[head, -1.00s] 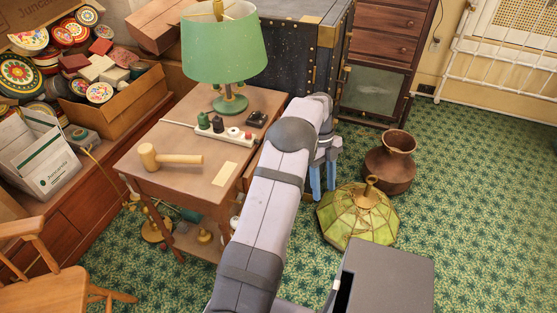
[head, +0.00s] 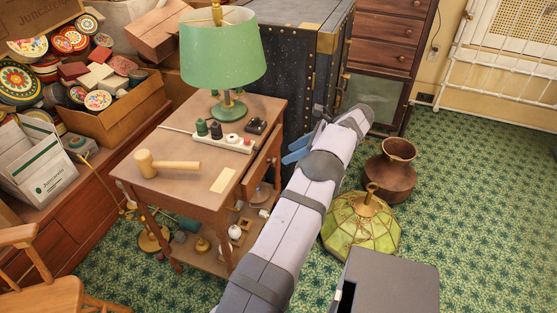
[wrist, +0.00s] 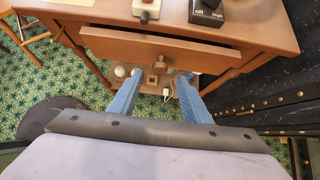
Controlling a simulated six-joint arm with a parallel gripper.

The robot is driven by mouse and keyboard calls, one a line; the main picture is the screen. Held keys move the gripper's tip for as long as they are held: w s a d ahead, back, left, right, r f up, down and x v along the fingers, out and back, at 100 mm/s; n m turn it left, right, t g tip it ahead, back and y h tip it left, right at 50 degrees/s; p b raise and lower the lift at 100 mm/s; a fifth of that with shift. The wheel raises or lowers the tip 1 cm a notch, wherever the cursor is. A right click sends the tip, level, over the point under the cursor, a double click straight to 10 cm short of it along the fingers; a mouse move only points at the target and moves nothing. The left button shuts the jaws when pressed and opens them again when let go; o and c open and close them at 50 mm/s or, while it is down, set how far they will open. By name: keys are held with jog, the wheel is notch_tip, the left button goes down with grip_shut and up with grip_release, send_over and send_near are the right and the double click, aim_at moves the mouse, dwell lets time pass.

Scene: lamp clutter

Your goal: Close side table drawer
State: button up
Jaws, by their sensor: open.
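The wooden side table (head: 185,185) stands left of my arm in the head view. Its drawer (head: 262,165) is on the side facing my gripper and sticks out partway. In the wrist view the drawer front (wrist: 110,38) crosses the upper picture, with a round wooden knob (wrist: 160,62) at its middle. My gripper (head: 297,151) has blue fingers pointing left toward the drawer. In the wrist view the gripper (wrist: 160,86) is open, its fingers on either side below the knob. Nothing is between them, and contact with the drawer cannot be told.
A green lamp (head: 222,60), a mallet (head: 165,165) and a power strip (head: 230,142) are on the tabletop. A dark trunk (head: 290,80) stands behind. A green glass lampshade (head: 360,225) and a copper pot (head: 390,175) are on the floor at right. Small items fill the lower shelf.

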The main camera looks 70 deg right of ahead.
aim_at(267, 157)
jog(key=shift+x, duration=3.7)
jog(key=shift+c, duration=0.6)
grip_shut()
jog(key=w, duration=0.4)
jog(key=shift+w+r+p, duration=0.1)
jog(key=shift+p, duration=0.25)
jog(key=shift+o, duration=0.6)
grip_release()
